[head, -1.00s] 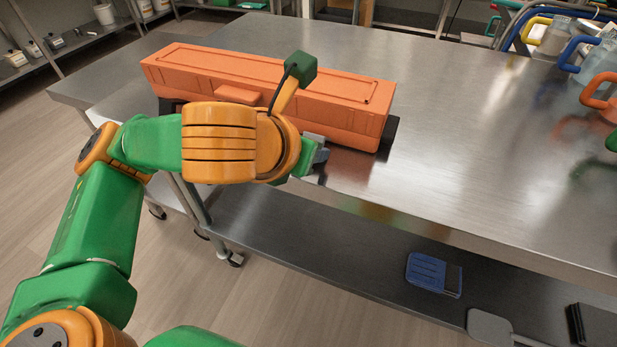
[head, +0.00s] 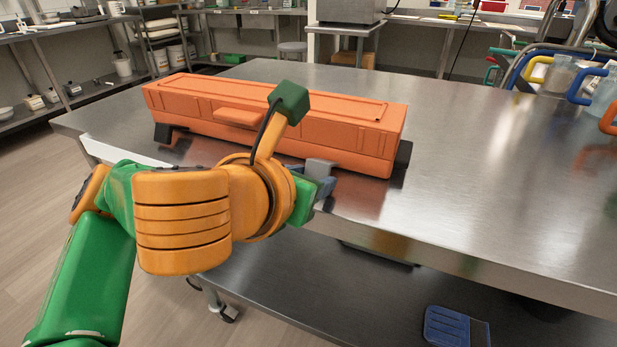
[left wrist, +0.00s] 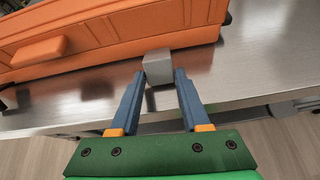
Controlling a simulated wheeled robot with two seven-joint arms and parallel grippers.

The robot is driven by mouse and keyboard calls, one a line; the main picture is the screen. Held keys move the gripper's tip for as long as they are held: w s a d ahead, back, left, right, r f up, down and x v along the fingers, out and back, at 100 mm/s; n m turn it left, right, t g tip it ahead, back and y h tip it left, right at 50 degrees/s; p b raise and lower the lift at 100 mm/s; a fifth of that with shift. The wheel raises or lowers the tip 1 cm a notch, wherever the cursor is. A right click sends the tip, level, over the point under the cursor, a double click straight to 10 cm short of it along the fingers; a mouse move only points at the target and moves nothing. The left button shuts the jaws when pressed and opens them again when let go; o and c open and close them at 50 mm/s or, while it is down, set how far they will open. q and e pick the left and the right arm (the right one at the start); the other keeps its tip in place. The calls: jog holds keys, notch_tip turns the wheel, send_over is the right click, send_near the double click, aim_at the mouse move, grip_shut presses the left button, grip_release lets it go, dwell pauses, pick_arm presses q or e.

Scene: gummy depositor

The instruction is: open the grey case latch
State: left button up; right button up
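A long orange case (head: 290,118) lies with its lid shut on the steel table. It also shows at the top of the left wrist view (left wrist: 100,30). A grey block (left wrist: 157,66), which looks like the latch, is at the front of the case, toward its right end. It shows in the head view too (head: 319,166). My left gripper (left wrist: 160,76) is open, its two blue fingers pointing at the block, with the block between or just beyond the tips. In the head view the gripper (head: 326,180) is partly hidden by my wrist. My right gripper is out of view.
The steel table (head: 500,180) is clear right of the case. Jugs with coloured handles (head: 585,85) stand at the far right. A blue item (head: 447,327) lies on the lower shelf. The table's front edge runs below my left gripper.

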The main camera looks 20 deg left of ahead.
pick_arm(q)
jog(key=o, duration=0.5)
jog(key=shift+w+d, duration=0.1)
jog(key=shift+c, duration=0.2)
jog(key=shift+s+r, duration=0.25)
jog(key=v, duration=0.6)
jog(key=shift+s, duration=0.25)
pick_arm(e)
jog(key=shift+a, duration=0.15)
